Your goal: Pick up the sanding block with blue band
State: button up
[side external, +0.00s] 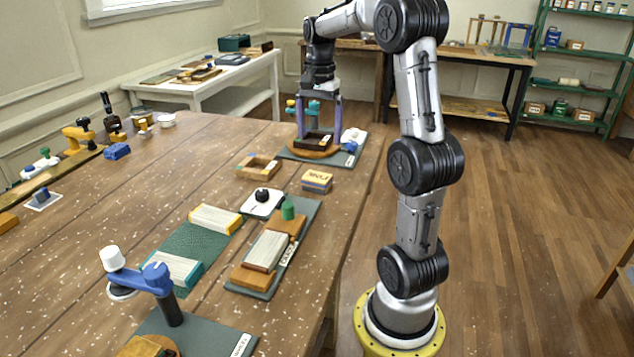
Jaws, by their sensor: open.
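I cannot tell for sure which piece is the sanding block with blue band. A small tan block (317,180) with a pale label and a thin dark, possibly bluish stripe lies on the table. A pale block with a teal-blue edge (176,268) lies on the green mat, nearer the camera. My gripper (320,131) points down at the table's far right end, its two purple fingers apart. It is open around or just in front of a dark open box (317,139) on a round orange base; contact is unclear. Both candidate blocks are clear of the fingers.
The green mat (197,243) also bears a pale block with a yellow edge (215,218). A grey board (299,230) holds a pale block and green knob. A wooden tray (258,167) lies left of the tan block. A blue-armed fixture (145,280) rises in front.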

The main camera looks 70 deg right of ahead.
send_over(317, 176)
jog(key=f, duration=0.7)
jog(key=shift+s+d+f, duration=0.2)
jog(key=shift+f, duration=0.05)
jog(key=shift+w+a+f, duration=0.1)
jog(key=shift+f, duration=1.25)
jog(key=shift+w+a+f, duration=0.1)
jog(key=shift+f, duration=1.2)
jog(key=shift+c, duration=0.3)
jog(key=c, duration=1.1)
jog(key=shift+r, duration=0.1)
